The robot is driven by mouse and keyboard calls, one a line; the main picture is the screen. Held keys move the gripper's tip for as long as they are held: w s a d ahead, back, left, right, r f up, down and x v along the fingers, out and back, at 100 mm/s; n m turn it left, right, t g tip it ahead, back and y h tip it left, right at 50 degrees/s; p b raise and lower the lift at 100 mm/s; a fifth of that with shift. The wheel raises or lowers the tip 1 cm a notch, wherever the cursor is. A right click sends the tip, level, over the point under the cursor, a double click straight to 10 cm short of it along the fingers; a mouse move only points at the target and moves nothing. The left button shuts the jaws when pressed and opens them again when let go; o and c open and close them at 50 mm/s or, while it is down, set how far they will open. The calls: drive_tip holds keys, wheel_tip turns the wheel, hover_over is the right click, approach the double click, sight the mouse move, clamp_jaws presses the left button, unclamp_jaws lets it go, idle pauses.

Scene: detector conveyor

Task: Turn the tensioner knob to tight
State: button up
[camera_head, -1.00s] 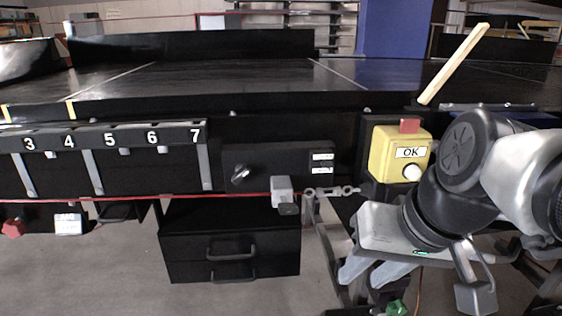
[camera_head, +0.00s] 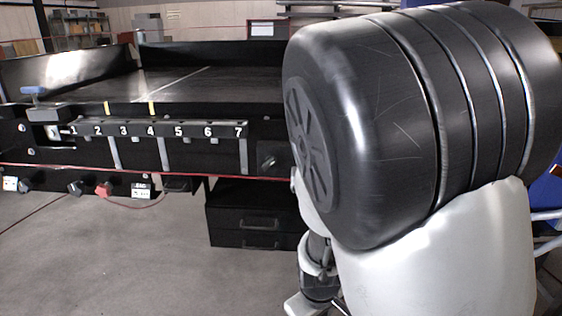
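A dark rotary knob (camera_head: 268,161) sits on the black panel of the conveyor's front side, right of the number 7. My arm hides the rest of that panel, so its labels are out of sight. A blue-topped handle (camera_head: 34,91) stands at a bracket on the conveyor's left end. The frames do not show which of these is the tensioner knob. My gripper (camera_head: 312,300) is low at the bottom edge, right of the drawers and below the dark knob, touching neither control. Its fingers are cut off or hidden, so I cannot tell its opening.
A numbered rail (camera_head: 165,130) with hanging grey bars runs along the conveyor (camera_head: 70,92). A red cord (camera_head: 100,168) crosses below it. Several small controls, one red (camera_head: 104,189), hang at the lower left. Black drawers (camera_head: 240,222) stand under the conveyor.

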sight(269, 165)
drive_tip(key=w+d+r+n+t+h+p, duration=0.2)
drive_tip(key=w+r+n+t+h+p, duration=0.3)
drive_tip(key=w+n+t, duration=0.35)
drive_tip(key=w+a+r+n+t+y+p, duration=0.1)
drive_tip(key=w+a+r+n+t+y, duration=0.2)
drive_tip(key=a+r+n, duration=0.35)
drive_tip(key=w+a+r+n+t+y+p, duration=0.2)
drive_tip(key=w+a+r+n+t, duration=0.15)
drive_tip(key=a+r, duration=0.6)
drive_tip(key=shift+n, duration=0.25)
drive_tip(key=w, duration=0.5)
drive_tip(key=w+d, duration=0.1)
drive_tip(key=w, duration=0.5)
drive_tip(key=w+r, duration=0.1)
drive_tip(key=w, duration=0.4)
drive_tip(key=shift+w+d, duration=0.15)
drive_tip(key=shift+d, duration=0.25)
drive_tip(key=shift+f, duration=0.1)
clamp_jaws()
